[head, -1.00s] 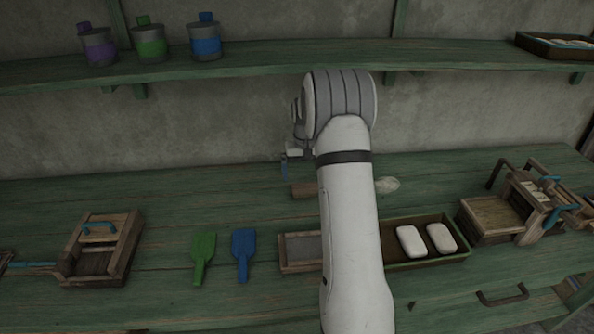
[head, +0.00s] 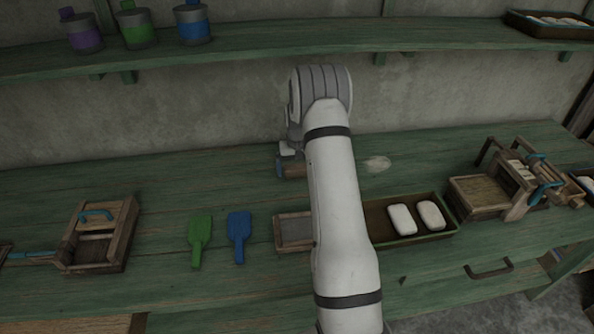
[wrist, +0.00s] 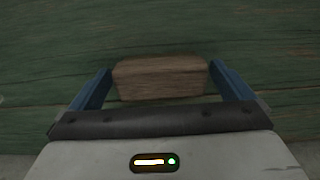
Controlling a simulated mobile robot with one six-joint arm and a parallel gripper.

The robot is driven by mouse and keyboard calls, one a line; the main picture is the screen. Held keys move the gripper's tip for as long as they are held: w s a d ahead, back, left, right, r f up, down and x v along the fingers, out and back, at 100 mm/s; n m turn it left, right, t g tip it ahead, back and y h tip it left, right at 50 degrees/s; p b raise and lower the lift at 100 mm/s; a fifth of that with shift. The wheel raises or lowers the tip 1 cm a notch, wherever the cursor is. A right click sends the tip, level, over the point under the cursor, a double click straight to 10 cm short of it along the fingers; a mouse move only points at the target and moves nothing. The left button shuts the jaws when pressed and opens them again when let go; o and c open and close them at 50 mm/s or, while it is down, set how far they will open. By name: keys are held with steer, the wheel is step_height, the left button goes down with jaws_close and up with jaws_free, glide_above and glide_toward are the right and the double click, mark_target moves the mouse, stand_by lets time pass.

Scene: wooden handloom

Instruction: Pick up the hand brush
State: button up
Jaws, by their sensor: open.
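A brown wooden block, which looks like the hand brush (head: 294,170), lies toward the back of the green bench. My arm hides part of it in the head view. In the wrist view the brush (wrist: 160,78) lies crosswise between the two blue fingers of my gripper (wrist: 161,84). The fingers are open, with a small gap at each end of the block. No bristles show. In the head view one blue fingertip of my gripper (head: 280,168) shows at the block's left end.
A pale lump (head: 378,164) lies right of the brush. The back left of the bench is clear.

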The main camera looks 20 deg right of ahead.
mark_target(297, 167)
steer(key=c, duration=0.9)
steer(key=shift+r, duration=0.1)
step_height(297, 167, up, 10)
steer(key=shift+f+b, duration=0.1)
steer(key=shift+b, duration=0.55)
